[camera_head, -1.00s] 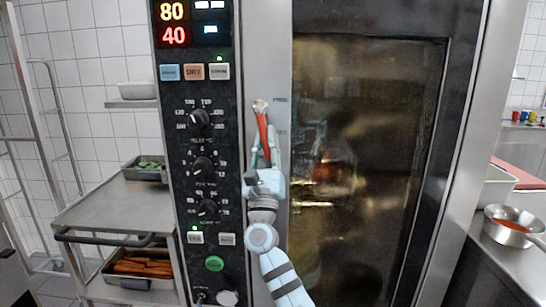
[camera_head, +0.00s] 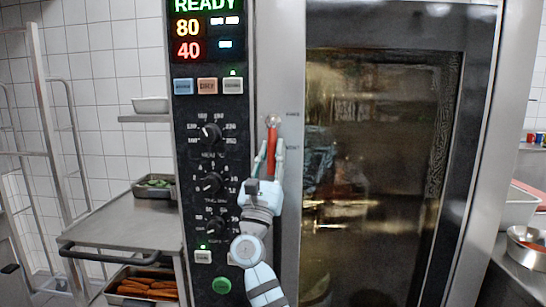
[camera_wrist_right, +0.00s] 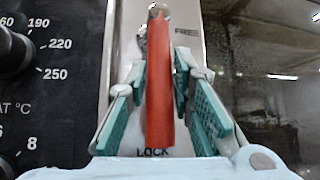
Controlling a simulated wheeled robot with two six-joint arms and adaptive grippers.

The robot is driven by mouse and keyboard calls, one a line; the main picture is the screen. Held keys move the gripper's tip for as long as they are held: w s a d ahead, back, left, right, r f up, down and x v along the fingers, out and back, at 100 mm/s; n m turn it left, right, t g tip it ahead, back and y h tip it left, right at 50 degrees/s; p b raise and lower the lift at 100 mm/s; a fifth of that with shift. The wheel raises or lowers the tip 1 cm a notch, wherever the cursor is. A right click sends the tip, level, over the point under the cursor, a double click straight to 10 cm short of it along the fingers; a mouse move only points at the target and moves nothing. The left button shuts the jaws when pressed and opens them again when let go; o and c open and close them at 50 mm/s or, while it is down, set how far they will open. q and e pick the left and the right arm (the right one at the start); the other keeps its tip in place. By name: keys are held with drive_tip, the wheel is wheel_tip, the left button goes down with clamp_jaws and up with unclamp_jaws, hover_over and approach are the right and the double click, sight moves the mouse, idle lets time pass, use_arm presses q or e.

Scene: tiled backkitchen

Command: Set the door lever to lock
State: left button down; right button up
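The red door lever (camera_head: 272,150) hangs from a round metal pivot on the steel strip between the oven's control panel and its glass door. In the right wrist view the lever (camera_wrist_right: 159,85) points down, with its lower end over the word LOCK (camera_wrist_right: 152,153). The word FREE (camera_wrist_right: 186,31) is printed up and right of it. My right gripper (camera_head: 269,152) is open, with one green-padded finger on each side of the lever. Gaps show between the pads and the lever. My left gripper is not in view.
The control panel (camera_head: 212,160) with knobs and lit displays is just left of the lever. The dark glass door (camera_head: 380,160) is to its right. A steel cart (camera_head: 130,222) with food trays stands at left. A counter with a pan (camera_head: 527,258) is at the right edge.

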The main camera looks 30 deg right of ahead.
drive_tip(key=shift+o, duration=1.2)
drive_tip(key=shift+a+f, duration=0.1)
drive_tip(key=shift+f, duration=0.25)
drive_tip(key=v, duration=1.1)
drive_tip(key=shift+s+a, duration=0.2)
drive_tip(key=shift+a, duration=0.1)
drive_tip(key=shift+f+n, duration=0.1)
drive_tip(key=shift+n, duration=0.2)
